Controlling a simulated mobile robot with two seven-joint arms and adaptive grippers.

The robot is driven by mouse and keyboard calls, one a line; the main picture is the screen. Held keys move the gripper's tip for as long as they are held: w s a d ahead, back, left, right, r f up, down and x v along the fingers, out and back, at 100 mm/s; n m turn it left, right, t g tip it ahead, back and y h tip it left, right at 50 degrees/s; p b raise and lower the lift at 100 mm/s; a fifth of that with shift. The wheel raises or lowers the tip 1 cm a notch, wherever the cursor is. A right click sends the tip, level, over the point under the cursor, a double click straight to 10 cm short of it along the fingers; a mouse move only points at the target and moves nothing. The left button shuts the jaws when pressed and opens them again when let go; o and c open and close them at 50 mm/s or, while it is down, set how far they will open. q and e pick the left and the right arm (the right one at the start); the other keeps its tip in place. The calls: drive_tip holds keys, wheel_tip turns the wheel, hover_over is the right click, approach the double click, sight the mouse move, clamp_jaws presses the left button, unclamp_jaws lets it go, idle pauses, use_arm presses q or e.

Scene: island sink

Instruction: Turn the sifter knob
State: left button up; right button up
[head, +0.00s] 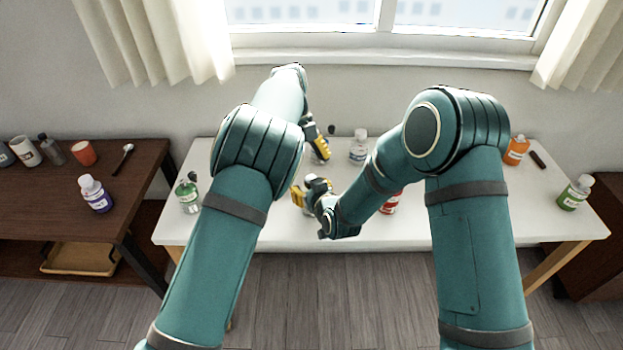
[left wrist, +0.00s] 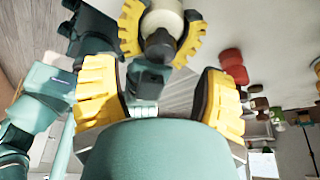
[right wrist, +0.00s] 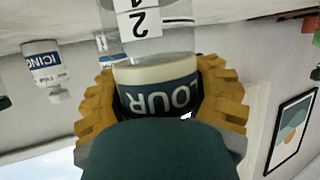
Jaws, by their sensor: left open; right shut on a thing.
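The sifter is a clear container with a cream band and a dark label reading "FLOUR" (right wrist: 158,97), upside down in the right wrist view. My right gripper (head: 305,194) is shut around it. In the left wrist view the sifter's cream end (left wrist: 165,18) shows between the right gripper's yellow fingers, with a dark knob (left wrist: 160,43) sticking out of it. My left gripper (left wrist: 160,98) is open and empty; the knob appears beyond its fingertips, and I see no contact. In the head view the left gripper (head: 318,146) is above the right one over the white table.
The white table (head: 400,232) holds a green-labelled bottle (head: 188,195), a clear bottle (head: 358,147), an orange bottle (head: 515,150) and another green-labelled bottle (head: 574,193). A brown table (head: 40,200) with cups and a purple-labelled bottle (head: 96,195) stands left. An icing jar (right wrist: 45,64) shows in the right wrist view.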

use_arm(q)
drive_tip(key=shift+x, duration=2.45)
drive_tip(key=c, duration=1.2)
